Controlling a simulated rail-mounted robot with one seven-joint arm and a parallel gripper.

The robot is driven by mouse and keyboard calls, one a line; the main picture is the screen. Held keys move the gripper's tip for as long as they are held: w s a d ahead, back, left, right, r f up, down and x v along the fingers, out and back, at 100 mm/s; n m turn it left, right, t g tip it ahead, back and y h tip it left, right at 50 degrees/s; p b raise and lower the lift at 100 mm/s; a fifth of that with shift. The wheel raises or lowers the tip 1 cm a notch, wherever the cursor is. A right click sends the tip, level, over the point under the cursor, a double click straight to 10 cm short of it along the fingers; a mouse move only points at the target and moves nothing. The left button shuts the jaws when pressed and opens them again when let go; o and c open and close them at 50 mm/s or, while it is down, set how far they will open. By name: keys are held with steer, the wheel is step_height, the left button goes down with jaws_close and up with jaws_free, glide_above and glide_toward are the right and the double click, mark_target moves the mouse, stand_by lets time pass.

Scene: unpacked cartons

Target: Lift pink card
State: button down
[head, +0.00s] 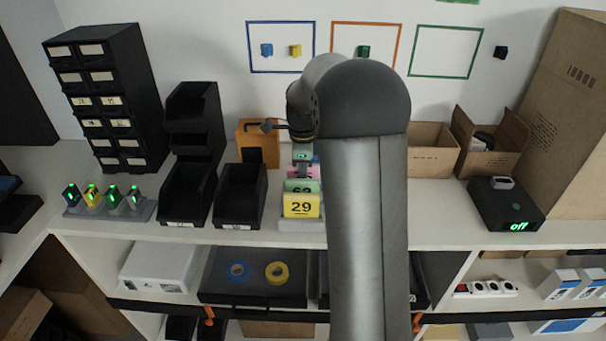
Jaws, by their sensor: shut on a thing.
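A pink card (316,168) shows only in part, behind a green card (302,186) and a yellow card (301,204) marked 29. These cards stand in a row in a pale holder (301,226) on the white shelf top. My gripper (302,168) points down at the back of this row and is shut on the pink card. Its fingertips are small and partly hidden by the cards. I cannot tell whether the pink card is clear of the holder. My arm hides the area right of the row.
Black bins (240,196) stand left of the holder, with an orange box (258,142) behind. A rack of small lit devices (110,204) is farther left. Open cartons (432,150) and a black box reading "off" (505,205) stand right.

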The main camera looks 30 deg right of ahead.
step_height(320, 180, up, 2)
steer(key=shift+r, duration=0.25)
steer(key=s+d+r+b, duration=0.2)
steer(key=s+d+r, duration=0.5)
steer(key=s, duration=0.5)
step_height(320, 180, up, 3)
steer(key=shift+f, duration=0.1)
